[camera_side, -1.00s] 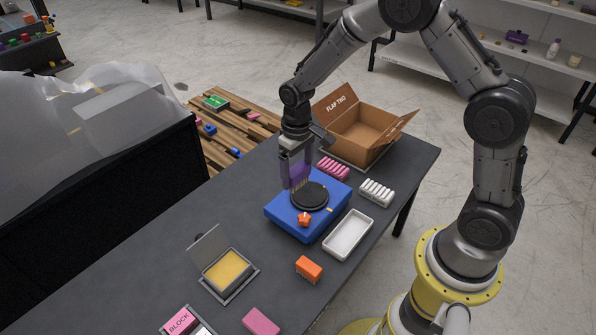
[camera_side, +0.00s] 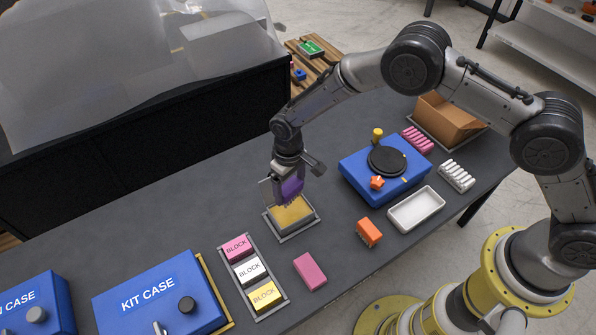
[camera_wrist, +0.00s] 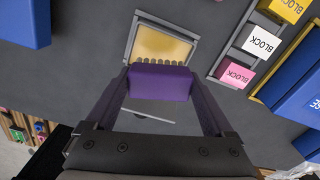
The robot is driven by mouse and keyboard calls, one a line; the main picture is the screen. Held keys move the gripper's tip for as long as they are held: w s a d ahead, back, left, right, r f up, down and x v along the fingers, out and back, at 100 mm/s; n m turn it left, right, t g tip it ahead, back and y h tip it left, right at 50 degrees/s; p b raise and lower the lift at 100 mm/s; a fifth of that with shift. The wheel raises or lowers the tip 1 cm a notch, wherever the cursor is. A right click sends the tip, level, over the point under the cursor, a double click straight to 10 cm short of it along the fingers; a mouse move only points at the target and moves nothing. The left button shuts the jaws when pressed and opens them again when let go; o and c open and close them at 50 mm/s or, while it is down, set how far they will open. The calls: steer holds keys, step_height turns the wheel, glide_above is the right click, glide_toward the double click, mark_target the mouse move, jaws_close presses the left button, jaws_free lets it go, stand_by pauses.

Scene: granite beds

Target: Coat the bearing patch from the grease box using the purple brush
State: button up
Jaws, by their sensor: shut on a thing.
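My gripper (camera_side: 290,180) is shut on the purple brush (camera_side: 291,189) and holds it bristles down over the open grease box (camera_side: 310,224). The box is grey with yellow grease (camera_side: 293,214) inside and its lid raised. In the wrist view, the brush (camera_wrist: 160,82) sits between my fingers, its bristle tips overlapping the near edge of the grease (camera_wrist: 160,45). I cannot tell if they touch it. A blue base (camera_side: 353,182) with a black disc (camera_side: 387,160) stands to the right. I cannot pick out a separate bearing patch on it.
An orange brush (camera_side: 369,232), a pink block (camera_side: 310,271) and a white tray (camera_side: 417,209) lie to the right of the grease box. A rack of labelled blocks (camera_side: 277,310) and a blue kit case (camera_side: 160,298) stand in front. Bare table lies left of the grease box.

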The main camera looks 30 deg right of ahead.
mark_target(290, 198)
steer(key=shift+f, duration=2.45)
steer(key=shift+f, duration=0.9)
steer(key=shift+r, duration=3.55)
steer(key=shift+d, duration=0.1)
